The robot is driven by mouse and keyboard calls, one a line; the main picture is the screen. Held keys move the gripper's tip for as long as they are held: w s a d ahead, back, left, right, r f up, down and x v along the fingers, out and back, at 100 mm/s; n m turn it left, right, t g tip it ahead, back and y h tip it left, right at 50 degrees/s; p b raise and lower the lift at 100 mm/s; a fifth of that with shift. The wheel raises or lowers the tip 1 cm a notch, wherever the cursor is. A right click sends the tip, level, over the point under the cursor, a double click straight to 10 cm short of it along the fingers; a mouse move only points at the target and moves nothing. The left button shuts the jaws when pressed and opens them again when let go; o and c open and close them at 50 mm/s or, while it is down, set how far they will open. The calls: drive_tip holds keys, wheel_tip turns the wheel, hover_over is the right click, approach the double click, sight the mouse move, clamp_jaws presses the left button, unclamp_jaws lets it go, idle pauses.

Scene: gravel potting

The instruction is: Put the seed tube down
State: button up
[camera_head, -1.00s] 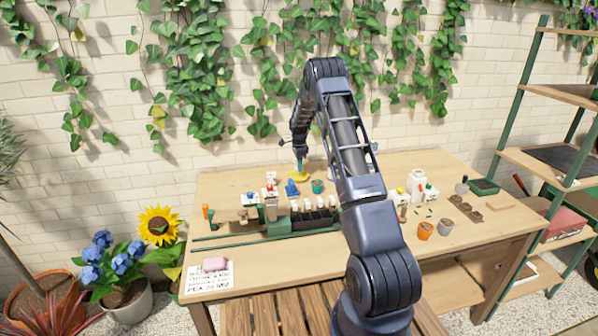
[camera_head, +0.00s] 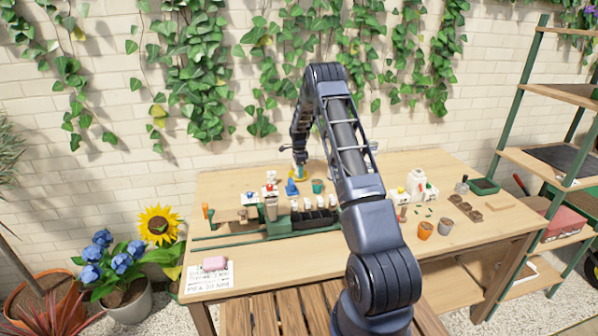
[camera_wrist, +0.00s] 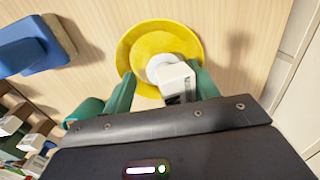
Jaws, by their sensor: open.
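A round yellow dish (camera_wrist: 190,40) lies on the wooden table, and it also shows at the back of the table in the head view (camera_head: 299,179). A white, round-ended piece with a boxy part (camera_wrist: 176,76), which looks like the seed tube, is over the dish. I see it nearly end-on and cannot tell whether it touches the dish. My gripper (camera_wrist: 163,88) has its green fingers on either side of this piece, apart and open. In the head view my gripper (camera_head: 299,170) is low over the dish. The tube's lower part is hidden.
A blue block-like thing (camera_wrist: 30,42) lies left of the dish; it also shows in the head view (camera_head: 291,187). A teal pot (camera_head: 318,186) stands close by. Bare table lies right of the dish.

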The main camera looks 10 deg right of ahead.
wheel_tip(320, 180, up, 12)
drive_tip(key=shift+f, duration=0.25)
drive_tip(key=s+r+n+t, duration=0.2)
drive_tip(key=s+r+n, duration=0.7)
drive_tip(key=s+r, duration=1.8)
drive_tip(key=s+f+n+t, duration=0.1)
drive_tip(key=s+n, duration=0.8)
drive_tip(key=s, duration=2.3)
drive_tip(key=shift+s+a+t, duration=0.2)
drive_tip(key=shift+s+t, duration=0.1)
drive_tip(key=shift+t, duration=0.5)
